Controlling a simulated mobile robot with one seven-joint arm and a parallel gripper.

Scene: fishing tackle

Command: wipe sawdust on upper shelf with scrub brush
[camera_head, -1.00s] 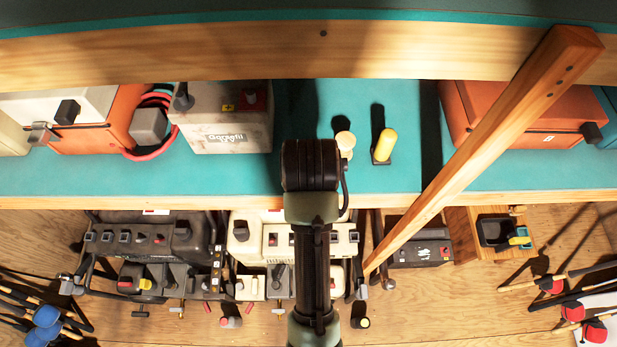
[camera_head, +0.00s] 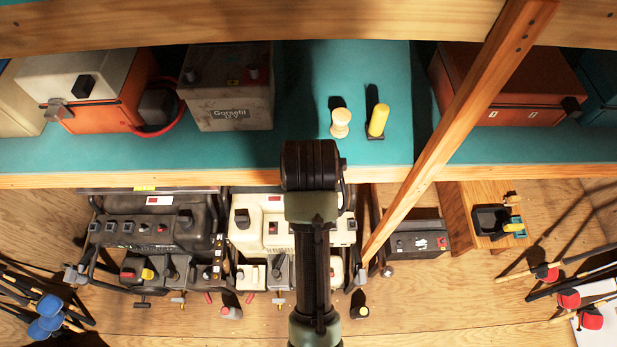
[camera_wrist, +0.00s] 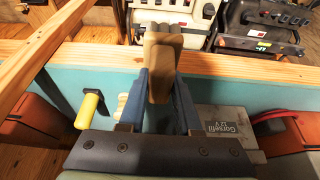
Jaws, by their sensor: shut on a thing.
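The scrub brush (camera_wrist: 160,65) is a tan wooden block in the wrist view. My gripper (camera_wrist: 160,88) is shut on it, a blue-grey finger on each side. The brush is over the front part of the teal shelf (camera_head: 300,148), near its wooden front edge; I cannot tell whether it touches. In the head view, my dark arm end hides the gripper and brush. I cannot make out sawdust on the shelf. A yellow-handled tool (camera_head: 378,120) stands on the shelf and also shows in the wrist view (camera_wrist: 88,112). A cream knobbed piece (camera_head: 340,122) stands beside it.
A grey battery (camera_head: 228,90) and an orange-and-white box (camera_head: 95,90) stand on the left. An orange box (camera_head: 510,85) stands on the right. A slanted wooden post (camera_head: 455,135) crosses in front. A wooden beam (camera_head: 250,20) runs above. Black and cream machines (camera_head: 160,225) sit below.

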